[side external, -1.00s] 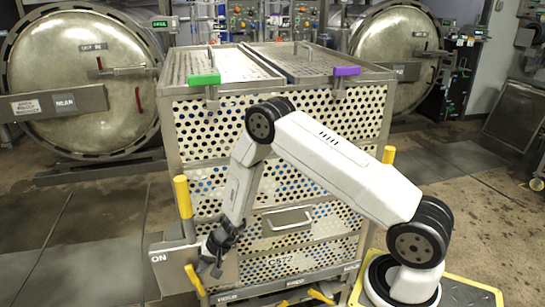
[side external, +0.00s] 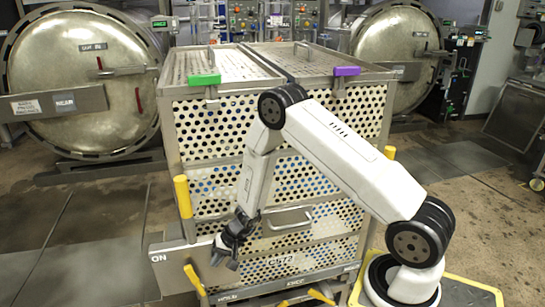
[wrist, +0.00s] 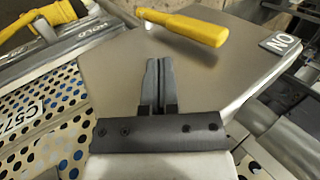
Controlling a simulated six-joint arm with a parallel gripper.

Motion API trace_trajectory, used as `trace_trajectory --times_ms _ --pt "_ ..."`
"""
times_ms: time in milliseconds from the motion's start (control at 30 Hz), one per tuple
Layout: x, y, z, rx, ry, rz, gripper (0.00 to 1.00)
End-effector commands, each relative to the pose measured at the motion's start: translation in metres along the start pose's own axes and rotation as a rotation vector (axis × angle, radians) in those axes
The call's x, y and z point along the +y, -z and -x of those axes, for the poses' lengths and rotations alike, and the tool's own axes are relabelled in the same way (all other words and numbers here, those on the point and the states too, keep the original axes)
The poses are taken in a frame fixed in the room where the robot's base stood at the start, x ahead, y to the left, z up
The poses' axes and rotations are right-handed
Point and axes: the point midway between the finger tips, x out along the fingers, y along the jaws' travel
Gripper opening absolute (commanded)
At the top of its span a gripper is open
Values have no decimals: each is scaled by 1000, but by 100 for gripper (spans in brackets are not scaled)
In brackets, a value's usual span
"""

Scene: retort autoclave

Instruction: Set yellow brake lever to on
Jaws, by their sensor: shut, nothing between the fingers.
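The yellow brake lever (side external: 194,280) sits at the lower left of the perforated cart, in front of a metal plate (side external: 168,265) with an "ON" label (side external: 158,258) at its upper left. In the wrist view the lever (wrist: 185,25) lies across the top of the plate, with its free end toward the "ON" label (wrist: 281,43). My gripper (side external: 224,262) is shut and empty, to the right of the lever in the side view. In the wrist view its closed fingers (wrist: 154,75) point at the plate, apart from the lever.
The perforated cart (side external: 300,170) stands close behind my gripper, with a drawer handle (side external: 287,220) on its front. A yellow post (side external: 183,197) rises above the plate. Other yellow levers (side external: 320,296) are at the cart's bottom. Floor (side external: 90,240) at left is clear.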

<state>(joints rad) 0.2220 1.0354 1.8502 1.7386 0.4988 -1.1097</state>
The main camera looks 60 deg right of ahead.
Motion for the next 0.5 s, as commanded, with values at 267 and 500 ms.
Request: trace_trajectory --times_ms 267,500 --pt "-5 1 36 2 1 0 0" --pt "-9 0 65 2 2 0 0"
